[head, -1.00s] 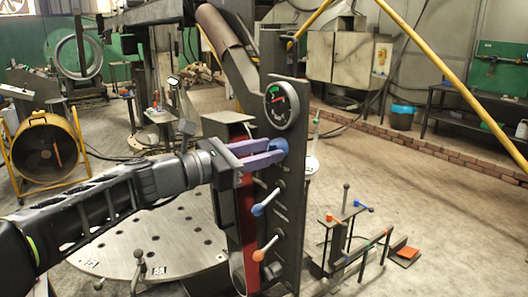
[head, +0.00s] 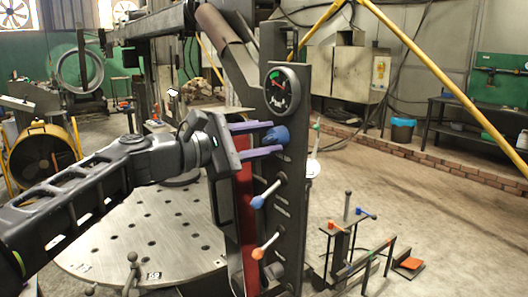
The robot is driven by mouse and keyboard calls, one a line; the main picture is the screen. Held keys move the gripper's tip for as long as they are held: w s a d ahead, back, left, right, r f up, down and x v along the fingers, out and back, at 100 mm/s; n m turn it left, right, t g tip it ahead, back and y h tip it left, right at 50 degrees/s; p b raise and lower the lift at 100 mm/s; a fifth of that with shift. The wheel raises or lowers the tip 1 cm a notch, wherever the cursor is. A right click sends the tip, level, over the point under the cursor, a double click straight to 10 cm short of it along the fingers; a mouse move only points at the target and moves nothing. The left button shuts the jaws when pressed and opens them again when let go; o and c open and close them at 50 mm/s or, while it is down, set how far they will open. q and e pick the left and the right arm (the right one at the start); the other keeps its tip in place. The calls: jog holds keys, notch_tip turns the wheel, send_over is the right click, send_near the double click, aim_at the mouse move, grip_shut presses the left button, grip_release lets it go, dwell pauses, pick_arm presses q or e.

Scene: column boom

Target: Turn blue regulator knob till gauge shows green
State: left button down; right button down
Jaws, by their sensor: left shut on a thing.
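The blue regulator knob (head: 275,138) sits on the dark upright panel (head: 291,190), below the round gauge (head: 282,91). The gauge has a dark face with a green band at its upper left and a thin red needle near that band. The needle's exact reading is too small to tell. My left gripper (head: 264,139) comes in from the left, its purple fingers one above the other, and is shut on the knob. The fingers hide part of the knob's left side. My right gripper is not in view.
Below the knob, a blue-tipped lever (head: 264,195) and an orange-tipped lever (head: 265,246) stick out from the panel. A round perforated metal table (head: 150,235) lies below my left arm. A low stand (head: 345,240) with coloured handles is at right. Open floor lies beyond.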

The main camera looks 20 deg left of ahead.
pick_arm(q)
jog(key=m+b, duration=0.4)
jog(key=m, duration=0.1)
jog(key=shift+f, duration=0.2)
jog(key=shift+d+r+m+y+b, duration=0.1)
jog(key=shift+m+y+b, duration=0.2)
jog(key=shift+m+b, duration=1.45)
jog(key=shift+m+p, duration=0.35)
jog(key=shift+m, duration=0.1)
jog(key=c, duration=0.9)
grip_release()
jog(key=shift+r, duration=0.1)
